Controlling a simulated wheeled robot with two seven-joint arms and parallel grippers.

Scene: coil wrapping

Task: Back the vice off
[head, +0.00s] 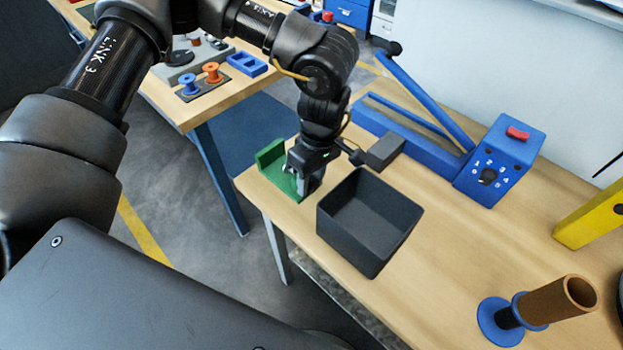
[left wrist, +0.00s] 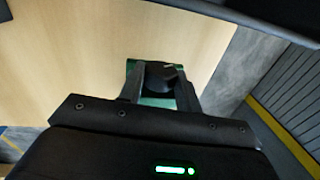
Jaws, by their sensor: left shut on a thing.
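The green vice (head: 270,156) sits at the near left corner of the wooden bench, one upright green jaw showing. My left gripper (head: 304,188) points down over it and hides much of it in the head view. In the left wrist view, the fingers of my left gripper (left wrist: 161,88) are on either side of a black knob (left wrist: 162,73) with a white mark, and they are shut on it. Green parts of the vice (left wrist: 130,67) show around the knob. Whether anything sits between the jaws is hidden. My right gripper is not in view.
A dark open bin (head: 370,222) stands close to the right of my left gripper. Behind is a blue machine (head: 503,160) with a dial and long lever. A brown tube on a blue-flanged stand (head: 500,322) is at front right. The bench middle is clear.

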